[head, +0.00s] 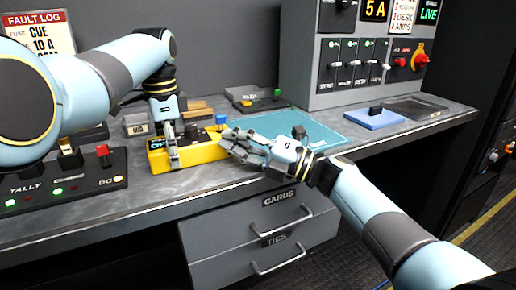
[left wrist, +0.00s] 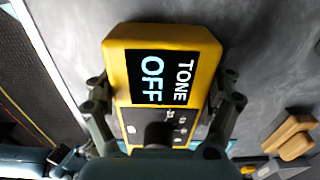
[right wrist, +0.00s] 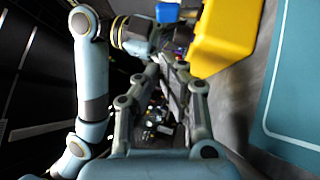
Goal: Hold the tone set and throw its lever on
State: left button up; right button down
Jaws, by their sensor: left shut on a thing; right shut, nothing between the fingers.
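The yellow tone set (head: 205,153) lies on the grey counter. Its screen reads TONE OFF in the left wrist view (left wrist: 160,80). My left gripper (head: 172,152) is shut across the set's body, a finger on each side. My right gripper (head: 230,145) is shut and empty, its fingertips close by the set's right end; I cannot tell whether they touch it. A blue cap (head: 220,119), perhaps the lever's tip, shows at that end; it also shows in the right wrist view (right wrist: 167,12). The lever's shaft is not clear.
A teal mat (head: 315,127) lies right of the set, and a blue pad (head: 373,120) with a black block lies further right. A tally panel (head: 70,180) stands at the left. Wooden blocks (head: 197,107) lie behind the set. Drawers (head: 260,225) are below the counter.

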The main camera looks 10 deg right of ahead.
aim_at(221, 123)
jog(key=shift+w+a+r, duration=0.15)
jog(key=shift+w+r, duration=0.15)
jog(key=shift+w, duration=0.5)
jog(key=shift+w+a+r, duration=0.15)
jog(key=shift+w+r, duration=0.1)
jog(key=shift+w, duration=0.5)
